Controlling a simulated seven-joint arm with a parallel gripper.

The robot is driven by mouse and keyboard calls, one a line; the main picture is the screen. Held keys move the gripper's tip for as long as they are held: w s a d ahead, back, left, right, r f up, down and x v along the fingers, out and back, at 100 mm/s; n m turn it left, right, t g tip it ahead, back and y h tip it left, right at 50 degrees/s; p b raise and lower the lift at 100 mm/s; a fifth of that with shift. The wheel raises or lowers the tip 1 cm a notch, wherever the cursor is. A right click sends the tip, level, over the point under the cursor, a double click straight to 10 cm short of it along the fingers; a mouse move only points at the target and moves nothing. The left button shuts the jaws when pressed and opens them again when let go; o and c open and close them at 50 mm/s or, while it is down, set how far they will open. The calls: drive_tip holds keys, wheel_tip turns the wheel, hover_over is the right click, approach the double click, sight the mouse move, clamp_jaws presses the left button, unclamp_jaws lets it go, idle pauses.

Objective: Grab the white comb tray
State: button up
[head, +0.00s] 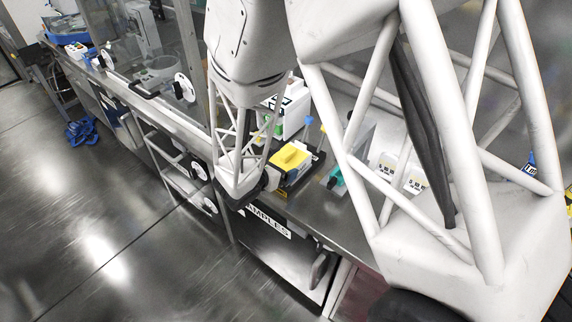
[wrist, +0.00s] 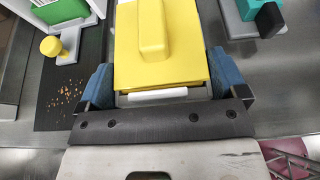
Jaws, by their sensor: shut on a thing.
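A yellow block (wrist: 160,45) with a raised ridge on top fills the upper middle of the wrist view. A white strip (wrist: 158,95) shows at its near edge, partly hidden under the yellow; I cannot tell whether this is the white comb tray.
A white box with a green panel (wrist: 66,14) and a yellow-capped piece (wrist: 50,47) stand at left, beside scattered brown bits (wrist: 66,98). A teal item on a grey block (wrist: 268,20) is at right. White bottles (head: 410,178) stand on the bench. A "SAMPLES" drawer is below.

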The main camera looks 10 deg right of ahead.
sight(283, 156)
drive_tip(key=shift+r, duration=0.15)
drive_tip(key=shift+r, duration=1.7)
drive_tip(key=s+d, duration=0.1)
drive_tip(key=s, duration=0.6)
drive_tip(key=s+d+r, duration=0.1)
drive_tip(key=s+d, duration=0.1)
drive_tip(key=s, duration=0.6)
drive_tip(key=shift+s+d+r, duration=0.15)
drive_tip(key=shift+s+d, duration=0.1)
drive_tip(key=shift+s, duration=0.05)
drive_tip(key=shift+s+d, duration=0.1)
